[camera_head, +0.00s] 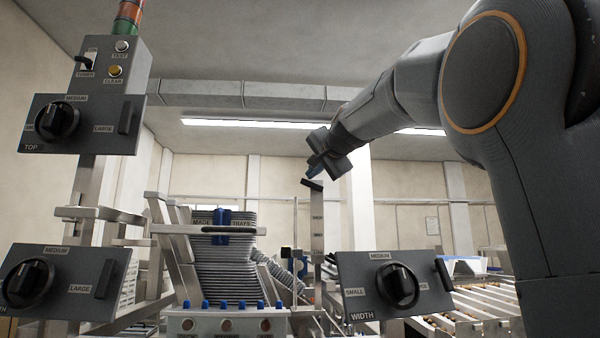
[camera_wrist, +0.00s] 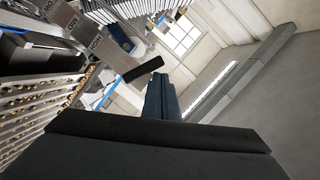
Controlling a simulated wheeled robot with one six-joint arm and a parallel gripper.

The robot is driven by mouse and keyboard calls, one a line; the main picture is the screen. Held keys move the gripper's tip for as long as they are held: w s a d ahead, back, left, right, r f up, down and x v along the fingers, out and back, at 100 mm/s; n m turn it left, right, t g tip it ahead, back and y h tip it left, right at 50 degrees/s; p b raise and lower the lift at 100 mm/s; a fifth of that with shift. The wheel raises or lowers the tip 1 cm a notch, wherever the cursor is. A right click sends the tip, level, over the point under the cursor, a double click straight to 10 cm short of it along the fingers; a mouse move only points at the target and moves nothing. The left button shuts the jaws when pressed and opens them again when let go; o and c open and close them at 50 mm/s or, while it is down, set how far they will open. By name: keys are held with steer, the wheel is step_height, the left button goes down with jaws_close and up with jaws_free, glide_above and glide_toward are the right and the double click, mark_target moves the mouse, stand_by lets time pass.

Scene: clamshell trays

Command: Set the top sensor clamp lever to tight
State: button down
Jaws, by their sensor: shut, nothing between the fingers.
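My gripper (camera_head: 316,168) is raised in the middle of the head view, its dark blue fingers shut and empty. It also shows in the wrist view (camera_wrist: 159,80). A black handle (camera_head: 312,186) sits on top of an upright metal post (camera_head: 317,225) with small labels, just below my fingertips in the head view. In the wrist view the black handle (camera_wrist: 143,70) lies slanted close to the fingertips; I cannot tell whether they touch. No label reading tight is legible, so I cannot confirm that this handle is the clamp lever.
A panel marked TOP (camera_head: 85,143) with a knob and black bar stands at the left. Another knob panel (camera_head: 20,255) is below it, and a WIDTH panel (camera_head: 360,300) is at lower right. Stacked trays (camera_head: 215,268) stand behind. A roller conveyor (camera_head: 470,300) is at right.

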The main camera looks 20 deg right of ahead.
steer(key=shift+w+a+f, duration=0.1)
steer(key=shift+a+f, duration=0.05)
steer(key=shift+a, duration=0.15)
steer(key=s+r+b, duration=0.1)
steer(key=s+r, duration=0.5)
steer(key=s, duration=0.4)
steer(key=shift+a, duration=0.25)
steer(key=shift+r, duration=0.1)
stand_by(0.6)
